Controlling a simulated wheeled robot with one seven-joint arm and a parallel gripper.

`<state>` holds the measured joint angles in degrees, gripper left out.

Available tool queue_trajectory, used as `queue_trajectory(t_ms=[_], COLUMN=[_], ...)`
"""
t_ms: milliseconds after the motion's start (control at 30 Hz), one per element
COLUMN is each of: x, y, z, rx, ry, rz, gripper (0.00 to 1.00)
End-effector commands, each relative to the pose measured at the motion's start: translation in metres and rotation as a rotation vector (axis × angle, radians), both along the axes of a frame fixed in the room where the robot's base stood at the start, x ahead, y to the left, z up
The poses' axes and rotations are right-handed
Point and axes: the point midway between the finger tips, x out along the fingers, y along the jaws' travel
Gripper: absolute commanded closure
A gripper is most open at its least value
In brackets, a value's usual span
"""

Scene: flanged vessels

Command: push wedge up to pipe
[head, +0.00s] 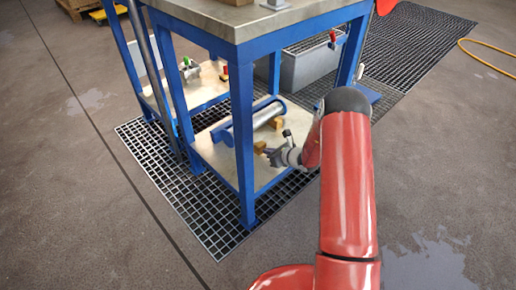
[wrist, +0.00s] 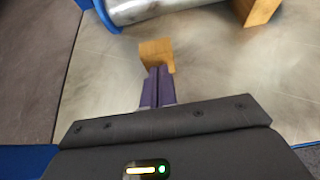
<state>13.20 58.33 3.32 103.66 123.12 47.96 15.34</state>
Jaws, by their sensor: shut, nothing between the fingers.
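A metal pipe (head: 258,117) with blue ends lies on the lower shelf (head: 221,155) of a blue-framed table. The pipe (wrist: 158,8) also shows at the top of the wrist view. A wooden wedge (wrist: 156,54) sits on the shelf, apart from the pipe, with bare metal between them. A second wooden wedge (wrist: 257,11) is against or very near the pipe's right part; contact is hard to tell. My gripper (wrist: 158,73) is shut, its purple fingertips at the near side of the first wedge, touching or almost touching it. In the head view my gripper (head: 272,156) reaches in over the shelf's edge.
Blue table legs (head: 242,150) stand in front of and around the shelf. The tabletop (head: 245,15) lies above it. A grey bin (head: 308,65) stands behind. Another shelf (head: 205,88) with a fitting is at the back left. Floor grating (head: 205,215) surrounds the table.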

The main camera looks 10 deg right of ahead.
Motion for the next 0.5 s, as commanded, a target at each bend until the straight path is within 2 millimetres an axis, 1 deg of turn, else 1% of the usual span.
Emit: queue_trajectory(t_ms=[500], x=[0.0108], y=[0.0080], z=[-0.0006], rx=[0.000], ry=[0.000], rz=[0.000], gripper=[1.00])
